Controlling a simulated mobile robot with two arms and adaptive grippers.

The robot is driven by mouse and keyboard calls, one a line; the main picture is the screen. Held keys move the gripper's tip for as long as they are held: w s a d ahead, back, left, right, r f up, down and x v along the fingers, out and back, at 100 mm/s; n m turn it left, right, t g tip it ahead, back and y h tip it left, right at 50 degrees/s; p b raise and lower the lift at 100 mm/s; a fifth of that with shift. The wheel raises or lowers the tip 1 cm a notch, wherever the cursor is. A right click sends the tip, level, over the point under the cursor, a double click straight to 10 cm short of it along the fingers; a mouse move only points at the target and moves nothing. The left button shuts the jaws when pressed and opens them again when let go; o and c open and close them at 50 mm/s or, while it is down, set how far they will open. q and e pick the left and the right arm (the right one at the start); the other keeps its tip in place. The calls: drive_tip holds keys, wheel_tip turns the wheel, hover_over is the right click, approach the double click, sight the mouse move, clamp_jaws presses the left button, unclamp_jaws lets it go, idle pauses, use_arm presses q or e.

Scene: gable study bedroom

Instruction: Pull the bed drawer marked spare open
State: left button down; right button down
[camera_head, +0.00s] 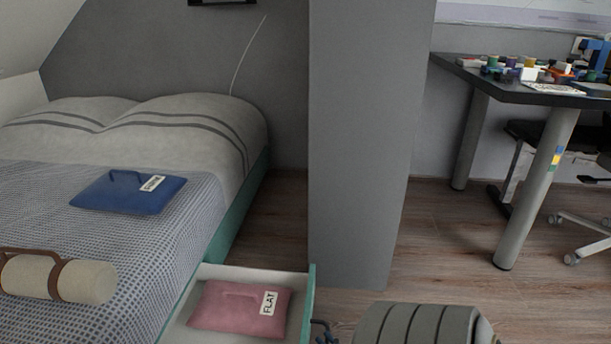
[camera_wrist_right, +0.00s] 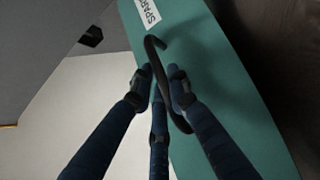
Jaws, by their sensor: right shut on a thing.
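The teal drawer front with a white SPARE label (camera_wrist_right: 148,12) fills much of the right wrist view. Its dark curved handle (camera_wrist_right: 153,48) lies between the fingers of my right gripper (camera_wrist_right: 160,82), which are shut on it. In the head view a bed drawer (camera_head: 312,290) stands pulled out from the bed's side, with a pink flat bundle (camera_head: 235,309) labelled FLAT in it. A dark piece shows at its front, beside my right arm; the head view shows no label on this front. My left gripper is not in view.
The bed (camera_head: 150,265) holds a blue labelled bundle (camera_head: 128,193) and a strapped cream roll (camera_head: 88,281). A grey pillar (camera_head: 358,140) stands behind the drawer. A desk (camera_head: 500,88) and chair are at right. Wooden floor (camera_head: 430,250) is open between pillar and desk.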

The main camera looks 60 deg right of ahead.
drive_tip(key=shift+s+d, duration=0.25)
drive_tip(key=shift+s, duration=0.35)
drive_tip(key=shift+s+d, duration=0.25)
drive_tip(key=shift+s, duration=0.35)
drive_tip(key=c, duration=1.6)
unclamp_jaws()
drive_tip(key=shift+c, duration=0.2)
drive_tip(key=v, duration=1.2)
drive_tip(key=shift+f, duration=0.1)
